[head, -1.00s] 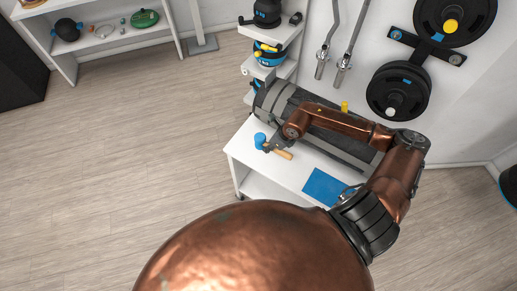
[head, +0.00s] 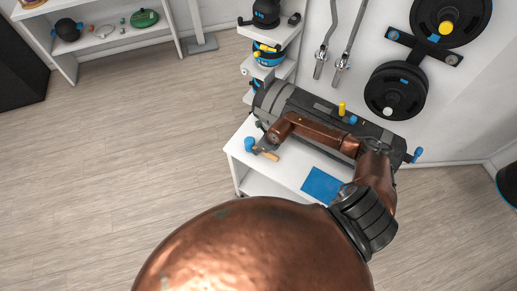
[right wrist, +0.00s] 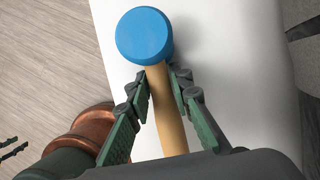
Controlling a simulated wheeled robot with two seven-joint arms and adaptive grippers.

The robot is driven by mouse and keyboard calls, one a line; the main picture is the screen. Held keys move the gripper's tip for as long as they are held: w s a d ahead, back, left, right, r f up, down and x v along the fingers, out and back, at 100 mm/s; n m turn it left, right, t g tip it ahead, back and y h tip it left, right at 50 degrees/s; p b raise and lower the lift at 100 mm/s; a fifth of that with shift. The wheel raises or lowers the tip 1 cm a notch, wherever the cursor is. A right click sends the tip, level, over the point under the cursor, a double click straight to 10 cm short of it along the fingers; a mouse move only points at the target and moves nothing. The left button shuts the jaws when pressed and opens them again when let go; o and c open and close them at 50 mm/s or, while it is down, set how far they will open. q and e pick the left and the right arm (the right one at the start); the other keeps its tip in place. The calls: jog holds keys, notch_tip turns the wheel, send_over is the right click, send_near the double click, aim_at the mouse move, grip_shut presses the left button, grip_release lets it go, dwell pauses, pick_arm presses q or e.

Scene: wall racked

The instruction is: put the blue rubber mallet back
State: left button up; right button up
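The mallet has a blue head (head: 250,144) and a wooden handle (head: 268,155). It is at the left end of the white bench top. My right gripper (head: 262,147) is small in the head view. In the right wrist view, my right gripper's green fingers (right wrist: 167,82) close on both sides of the handle (right wrist: 166,110), and the blue head (right wrist: 144,37) sticks out beyond the fingertips. A shadow lies beside the head on the white surface. My left gripper does not show in the head view. Dark prongs at the right wrist view's left edge are too cut off to identify.
The white bench (head: 293,172) carries a blue mat (head: 322,186) and a long dark roll (head: 335,117) at its back. A rack with kettlebells (head: 266,14) stands behind left. Bars and weight plates (head: 396,92) hang on the wall. Open floor lies left.

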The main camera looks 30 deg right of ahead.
jog(key=o, duration=0.4)
jog(key=shift+f, duration=0.1)
jog(key=shift+o, duration=0.2)
jog(key=shift+f, duration=0.3)
jog(key=b+v, duration=0.1)
jog(key=v, duration=0.5)
jog(key=shift+r+b, duration=0.3)
jog(key=shift+r, duration=0.05)
jog(key=shift+s+r, duration=0.3)
jog(key=shift+r, duration=0.35)
